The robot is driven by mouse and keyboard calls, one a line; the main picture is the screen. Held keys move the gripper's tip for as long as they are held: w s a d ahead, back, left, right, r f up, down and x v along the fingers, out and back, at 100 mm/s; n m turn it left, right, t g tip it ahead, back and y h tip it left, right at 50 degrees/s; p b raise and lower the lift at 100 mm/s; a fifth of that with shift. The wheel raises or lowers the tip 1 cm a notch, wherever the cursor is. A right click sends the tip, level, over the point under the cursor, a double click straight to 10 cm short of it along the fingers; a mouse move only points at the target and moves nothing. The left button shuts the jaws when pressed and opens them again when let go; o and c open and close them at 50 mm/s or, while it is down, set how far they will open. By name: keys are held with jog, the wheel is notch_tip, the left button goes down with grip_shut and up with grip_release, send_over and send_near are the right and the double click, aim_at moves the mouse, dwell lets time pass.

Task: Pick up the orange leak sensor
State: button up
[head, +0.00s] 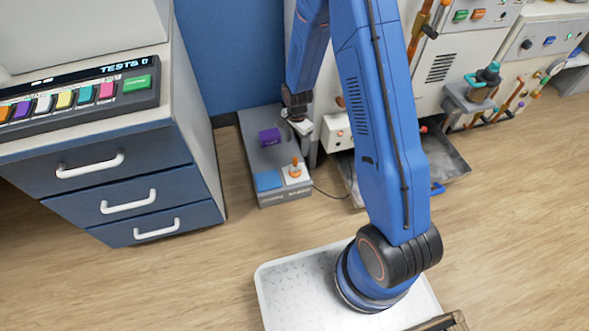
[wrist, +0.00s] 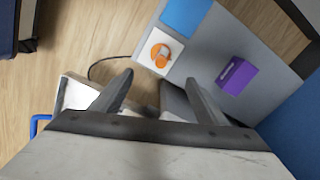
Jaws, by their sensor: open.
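The orange leak sensor (head: 295,168) stands on a white square at the front right of a low grey platform (head: 257,155). In the wrist view the orange sensor (wrist: 160,54) is a rounded orange piece with a lighter part, on its white square. My gripper (head: 299,133) is above the platform's back right part in the head view. In the wrist view the fingers of my gripper (wrist: 159,77) are apart with nothing between them. The sensor shows just beyond the fingertips, and no contact shows.
A purple block (head: 269,137) and a blue square (head: 268,181) share the platform. A thin dark cable (head: 328,193) runs from it along the floor. A drawer cabinet (head: 140,200) stands left. A low metal tray (head: 452,160) and grey equipment stand right.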

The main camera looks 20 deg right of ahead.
aim_at(295, 168)
notch_tip(295, 168, down, 12)
jog(key=shift+r, duration=0.2)
jog(key=shift+s+a+f, duration=0.1)
jog(key=shift+a+f, duration=0.1)
jog(key=shift+f, duration=1.15)
jog(key=shift+a+f, duration=0.15)
jog(key=shift+f, duration=1.2)
jog(key=c, duration=1.4)
